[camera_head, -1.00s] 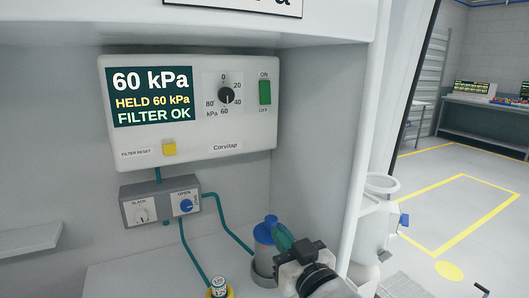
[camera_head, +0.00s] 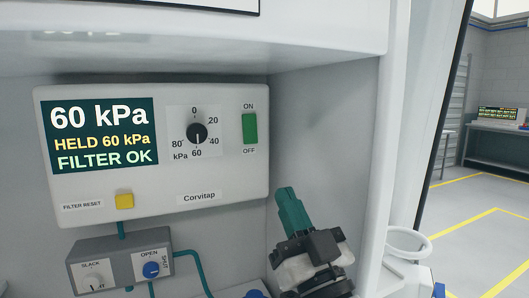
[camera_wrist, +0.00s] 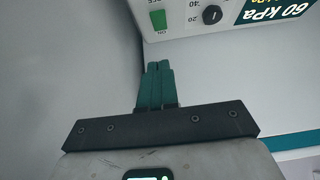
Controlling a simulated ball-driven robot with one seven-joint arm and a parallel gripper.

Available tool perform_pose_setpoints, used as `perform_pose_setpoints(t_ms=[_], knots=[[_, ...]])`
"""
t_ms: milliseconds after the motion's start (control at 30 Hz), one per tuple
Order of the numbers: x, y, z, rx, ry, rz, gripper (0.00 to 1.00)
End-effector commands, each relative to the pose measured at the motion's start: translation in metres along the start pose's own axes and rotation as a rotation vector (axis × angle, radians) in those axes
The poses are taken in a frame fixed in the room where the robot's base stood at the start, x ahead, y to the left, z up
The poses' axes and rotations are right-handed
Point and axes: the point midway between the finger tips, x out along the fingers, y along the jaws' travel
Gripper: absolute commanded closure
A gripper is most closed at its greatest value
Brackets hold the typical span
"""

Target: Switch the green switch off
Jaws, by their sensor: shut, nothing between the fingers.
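The green switch (camera_head: 250,128) is a tall rocker on the right of the white Corvitap panel (camera_head: 230,175), with ON above it and OFF below. I cannot tell which end is pressed in. It also shows at the top of the wrist view (camera_wrist: 158,20), upside down with ON beneath it. My gripper (camera_head: 286,193) has green fingers, shut together and empty. In the head view it is below and right of the switch, apart from the panel. In the wrist view the fingertips (camera_wrist: 158,66) point towards the switch, with a gap between.
The lit screen (camera_head: 100,135) reads 60 kPa, HELD 60 kPa, FILTER OK. A black dial (camera_head: 197,133) points to 60. A yellow filter reset button (camera_head: 124,201) is lower left. Below is a grey valve box (camera_head: 120,262) with hoses. A side wall (camera_head: 325,140) stands right of the panel.

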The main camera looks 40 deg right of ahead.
Motion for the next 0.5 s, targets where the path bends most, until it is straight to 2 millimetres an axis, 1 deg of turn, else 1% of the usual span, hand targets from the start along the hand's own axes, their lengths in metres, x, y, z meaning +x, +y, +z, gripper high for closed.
perform_pose_setpoints(t_ms=[267,367,500], knots=[[0.002,0.001,-0.001,0.001,-0.001,0.001,1.0],[0.009,0.001,-0.003,0.002,0.0,0.002,1.0],[0.03,0.001,-0.005,0.001,-0.001,0.003,1.0]])
